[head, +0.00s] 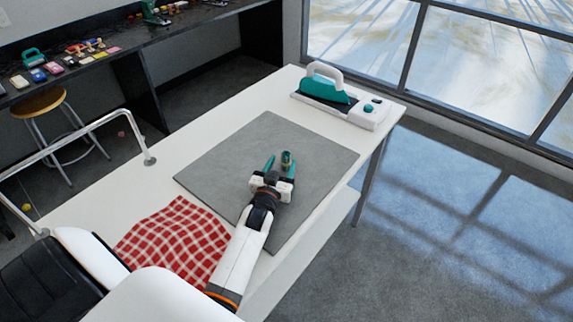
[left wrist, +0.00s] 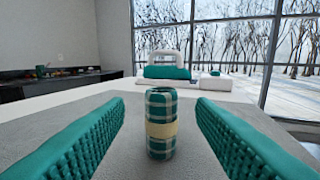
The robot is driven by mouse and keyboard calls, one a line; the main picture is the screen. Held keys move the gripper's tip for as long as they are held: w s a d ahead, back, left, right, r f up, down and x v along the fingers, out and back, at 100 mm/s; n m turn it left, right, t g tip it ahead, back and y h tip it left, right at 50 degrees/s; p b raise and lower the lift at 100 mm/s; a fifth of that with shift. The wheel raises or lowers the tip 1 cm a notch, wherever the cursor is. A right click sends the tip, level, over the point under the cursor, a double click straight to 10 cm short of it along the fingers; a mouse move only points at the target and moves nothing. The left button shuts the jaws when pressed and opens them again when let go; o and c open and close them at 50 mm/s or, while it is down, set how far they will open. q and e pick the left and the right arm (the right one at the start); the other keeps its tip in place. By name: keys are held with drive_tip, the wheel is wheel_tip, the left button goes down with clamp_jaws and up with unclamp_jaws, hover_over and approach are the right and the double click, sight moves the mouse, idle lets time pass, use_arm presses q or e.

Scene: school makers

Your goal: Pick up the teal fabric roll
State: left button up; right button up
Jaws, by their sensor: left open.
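The teal fabric roll (head: 286,157), teal and white plaid with a tan band around its middle, stands upright on a grey mat (head: 320,157). In the left wrist view the roll (left wrist: 160,104) shows straight ahead between my two teal ribbed fingers, with a gap on both sides. My left gripper (head: 279,166) is open and low over the mat, its fingertips close to the roll. In the head view the right finger partly overlaps the roll. I cannot tell how far the roll lies between the fingers. My right gripper is not in view.
A teal and white iron-like device (head: 328,92) on a white base stands at the table's far end. A red checked cloth (head: 172,238) lies on the near left of the white table (head: 225,122). A metal rail (head: 100,122) rises at the left edge. The mat is otherwise clear.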

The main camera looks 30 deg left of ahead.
sight(288, 152)
use_arm(q)
drive_tip(key=shift+w+a, duration=0.15)
drive_tip(key=shift+w, duration=0.3)
drive_tip(key=b+x, duration=0.3)
drive_tip(key=x, duration=0.2)
drive_tip(key=shift+w, duration=0.25)
drive_tip(key=shift+r, duration=0.15)
drive_tip(key=shift+c, duration=0.9)
drive_tip(key=c, duration=0.8)
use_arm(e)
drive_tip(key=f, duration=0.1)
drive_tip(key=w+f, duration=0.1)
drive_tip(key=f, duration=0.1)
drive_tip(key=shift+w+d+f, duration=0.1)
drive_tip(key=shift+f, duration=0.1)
